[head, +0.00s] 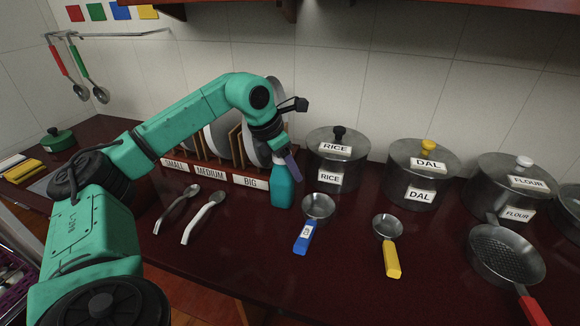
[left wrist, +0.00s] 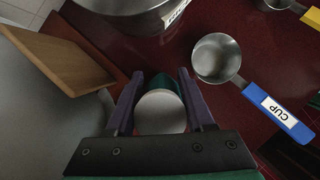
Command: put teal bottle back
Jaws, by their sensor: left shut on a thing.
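The teal bottle (head: 284,188) is upright at the right end of the plate rack, beside the BIG label. My left gripper (head: 284,160) reaches down from above and is shut on the bottle's upper part. In the left wrist view, the bottle's round white top (left wrist: 160,112) sits between the two purple fingers of the gripper (left wrist: 161,78), with a little teal body showing beyond it. I cannot tell whether the bottle's base touches the counter. My right gripper does not show.
The rack (head: 215,173) with plates and boards stands left of the bottle. The RICE pot (head: 338,158) is close on the right. A blue-handled cup (head: 317,207) lies in front right, two spoons (head: 205,217) in front left. The dark counter (head: 245,235) between is clear.

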